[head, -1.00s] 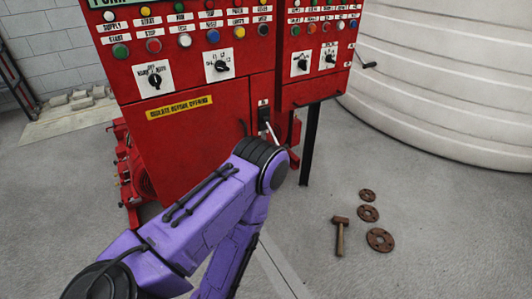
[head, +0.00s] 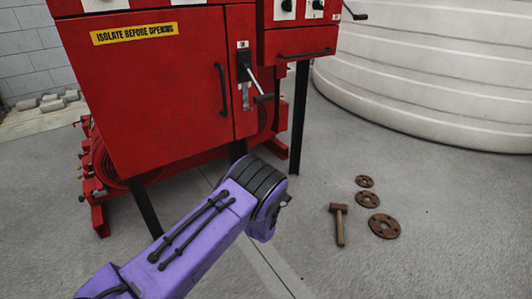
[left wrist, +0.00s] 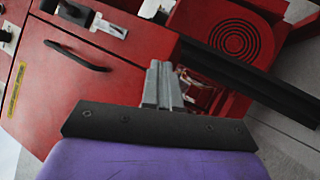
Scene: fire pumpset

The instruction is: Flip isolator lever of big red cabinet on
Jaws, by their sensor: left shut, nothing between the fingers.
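The big red cabinet (head: 165,100) stands at the upper left of the head view. Its isolator lever (head: 254,83) is a pale rod with a dark grip, slanting down to the right from a black housing on the narrow panel right of the door handle. In the left wrist view the isolator's black and silver parts (left wrist: 108,26) show at the top left, partly cut off. My left gripper (left wrist: 163,72) is shut and empty, apart from the isolator. In the head view my left arm ends below the cabinet and its fingers are hidden. My right gripper is not in view.
A black door handle (head: 222,90) sits left of the lever. Black cabinet legs (head: 299,120) and red pump parts (head: 100,170) stand below and behind. A hammer (head: 339,225) and rusty flanges (head: 382,226) lie on the floor, near a white tank (head: 430,80).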

